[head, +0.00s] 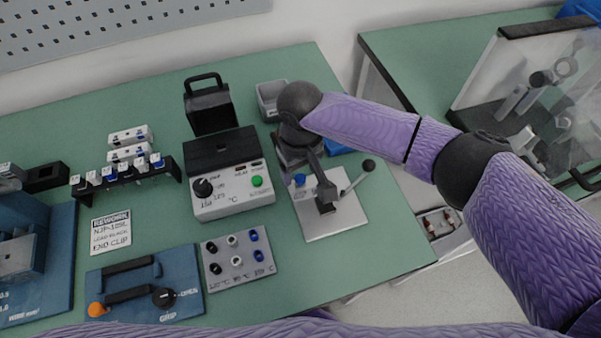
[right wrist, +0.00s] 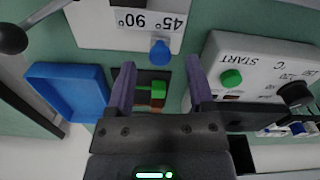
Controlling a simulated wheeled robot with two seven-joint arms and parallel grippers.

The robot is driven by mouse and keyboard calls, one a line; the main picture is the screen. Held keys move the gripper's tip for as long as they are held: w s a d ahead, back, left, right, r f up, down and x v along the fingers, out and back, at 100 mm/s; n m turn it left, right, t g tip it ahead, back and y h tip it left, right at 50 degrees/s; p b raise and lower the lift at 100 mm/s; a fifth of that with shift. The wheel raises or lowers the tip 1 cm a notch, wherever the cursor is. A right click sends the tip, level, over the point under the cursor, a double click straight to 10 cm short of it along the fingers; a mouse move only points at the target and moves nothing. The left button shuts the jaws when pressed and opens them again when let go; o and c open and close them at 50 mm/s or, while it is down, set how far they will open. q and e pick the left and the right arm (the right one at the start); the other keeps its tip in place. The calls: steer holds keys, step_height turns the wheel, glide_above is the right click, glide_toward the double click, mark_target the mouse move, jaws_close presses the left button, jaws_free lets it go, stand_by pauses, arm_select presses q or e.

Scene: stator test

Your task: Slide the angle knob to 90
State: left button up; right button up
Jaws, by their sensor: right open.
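The angle knob is a small blue knob (right wrist: 160,50) on a white plate. It also shows in the head view (head: 300,179), at the plate's (head: 338,222) far left part. In the right wrist view the labels 45° and 90° are upside down beside it, and the knob is nearer the 45°. My right gripper (right wrist: 159,72) is open, its two purple fingers apart and empty. The knob lies just past the fingertips, between their lines; contact is not visible. In the head view my right gripper (head: 299,168) is partly hidden by its wrist. My left gripper is out of view.
A lever with a black ball (head: 368,165) rises on the plate's right. A white box with a green START button (head: 257,181) stands to the left. A blue tray (right wrist: 72,90) and a green and red part (right wrist: 156,92) lie near the gripper. The table edge is to the right.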

step_height(320, 180, down, 2)
jaws_close()
stand_by(0.4)
steer(key=shift+r, duration=0.1)
stand_by(1.0)
